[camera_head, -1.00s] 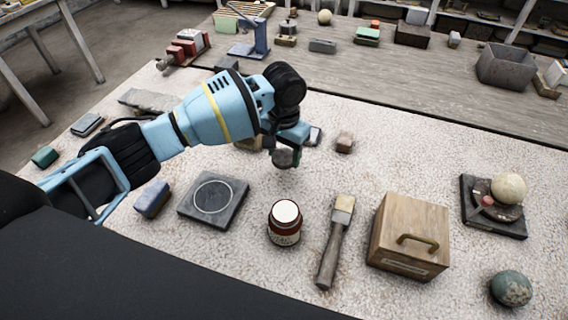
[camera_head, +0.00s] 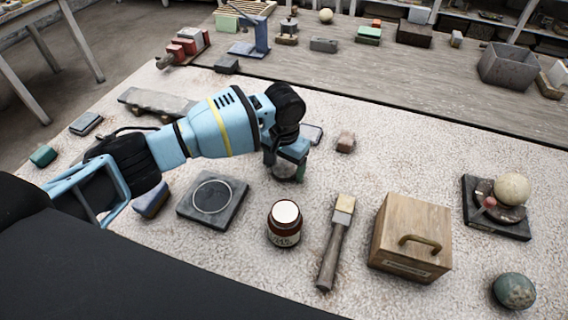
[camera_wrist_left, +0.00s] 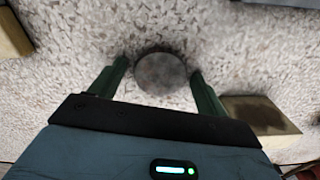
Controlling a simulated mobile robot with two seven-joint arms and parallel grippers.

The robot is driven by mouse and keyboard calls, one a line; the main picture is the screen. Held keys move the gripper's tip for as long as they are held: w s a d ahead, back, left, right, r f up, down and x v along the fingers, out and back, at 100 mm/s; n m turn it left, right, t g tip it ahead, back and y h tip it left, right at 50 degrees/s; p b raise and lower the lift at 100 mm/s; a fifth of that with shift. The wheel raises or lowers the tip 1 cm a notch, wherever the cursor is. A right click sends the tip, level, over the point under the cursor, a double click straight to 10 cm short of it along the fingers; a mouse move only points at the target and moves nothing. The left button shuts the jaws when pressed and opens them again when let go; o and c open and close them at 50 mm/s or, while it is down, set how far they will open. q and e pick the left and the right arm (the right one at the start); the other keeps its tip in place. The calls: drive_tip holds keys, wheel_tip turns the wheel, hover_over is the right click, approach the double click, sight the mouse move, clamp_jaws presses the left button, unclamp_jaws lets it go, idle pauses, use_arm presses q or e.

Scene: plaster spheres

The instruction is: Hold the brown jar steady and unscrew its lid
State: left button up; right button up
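The brown jar (camera_head: 284,234) stands upright on the pale speckled table, near the front middle in the head view. Its flat white lid (camera_head: 286,213) is on top. My left gripper (camera_head: 288,172) is behind the jar and apart from it, pointing down. In the left wrist view its two green fingers (camera_wrist_left: 160,76) are spread, with a round grey object (camera_wrist_left: 162,74) between their tips and gaps on both sides. In the head view that object is mostly hidden by the gripper. The jar does not show in the wrist view. My right gripper is not in view.
A dark slab with a ring (camera_head: 240,195) lies left of the jar. The table between gripper and jar is clear.

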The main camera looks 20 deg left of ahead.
sight(284, 168)
use_arm(q)
drive_tip(key=shift+r, duration=0.1)
wheel_tip(284, 168, up, 12)
drive_tip(key=p, duration=0.1)
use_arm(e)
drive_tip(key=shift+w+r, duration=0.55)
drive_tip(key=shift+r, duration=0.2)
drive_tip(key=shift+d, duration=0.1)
